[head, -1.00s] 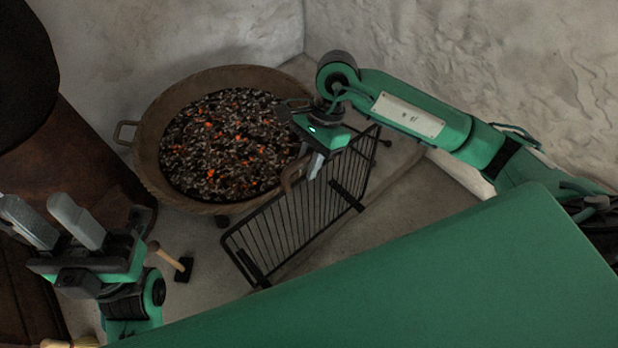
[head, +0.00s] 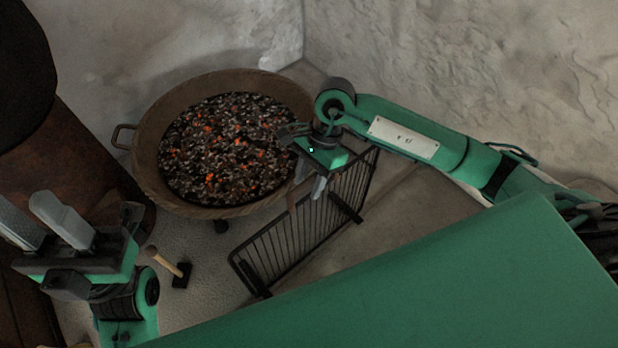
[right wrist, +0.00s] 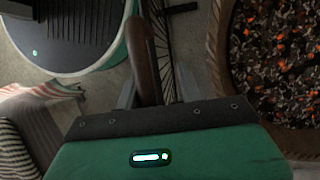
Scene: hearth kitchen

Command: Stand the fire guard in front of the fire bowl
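The fire guard (head: 290,235) is a black barred panel with feet and a brown handle (head: 298,190). It stands at a slant in front of and to the right of the fire bowl (head: 150,170), close to its rim. The bowl is wide and brown, filled with dark and glowing orange coals. My right gripper (head: 318,188) is at the guard's top; in the right wrist view the brown handle (right wrist: 146,65) passes between its fingers, and it appears shut on it. My left gripper (head: 22,208) is open and empty at the left.
A small wooden-handled hammer (head: 177,270) lies on the floor left of the guard. A rusty brown stove-like body (head: 80,160) stands at the left. Plaster walls close off the back and right. A striped cloth (right wrist: 30,135) shows in the right wrist view.

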